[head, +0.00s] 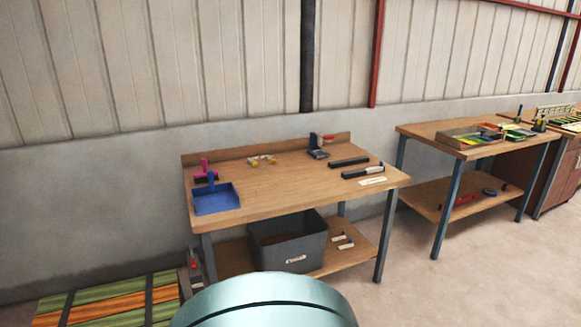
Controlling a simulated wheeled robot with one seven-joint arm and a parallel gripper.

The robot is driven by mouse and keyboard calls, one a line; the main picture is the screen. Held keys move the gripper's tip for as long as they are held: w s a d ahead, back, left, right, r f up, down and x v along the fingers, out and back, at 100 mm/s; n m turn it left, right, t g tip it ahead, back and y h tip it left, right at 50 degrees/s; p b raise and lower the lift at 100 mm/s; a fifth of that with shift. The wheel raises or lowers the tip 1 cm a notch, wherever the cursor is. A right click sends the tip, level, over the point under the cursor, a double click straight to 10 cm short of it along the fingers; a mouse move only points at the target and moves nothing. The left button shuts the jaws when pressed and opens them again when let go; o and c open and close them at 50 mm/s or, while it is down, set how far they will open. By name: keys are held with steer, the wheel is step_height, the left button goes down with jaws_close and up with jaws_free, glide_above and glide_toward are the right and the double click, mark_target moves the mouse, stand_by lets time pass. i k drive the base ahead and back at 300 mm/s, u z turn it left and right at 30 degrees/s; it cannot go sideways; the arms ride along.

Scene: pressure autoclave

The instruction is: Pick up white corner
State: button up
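No thing is clearly recognisable as the white corner from this distance. A small whitish piece with yellow parts (262,160) lies near the back of the nearer wooden workbench (270,192). A flat whitish strip (373,181) lies near that bench's right front edge. Small white-and-dark pieces (343,241) lie on its lower shelf. I cannot tell whether any of these is the white corner. My gripper is not in view.
A grey bin (290,243) sits below. A second bench (440,131) stands right. Floor shows at right.

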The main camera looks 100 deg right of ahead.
mark_target(379, 168)
steer(key=z, duration=4.05)
steer(key=i, duration=0.65)
steer(key=z, duration=0.7)
steer(key=i, duration=2.6)
steer(key=u, duration=1.5)
steer(key=i, duration=0.65)
steer(key=u, duration=0.7)
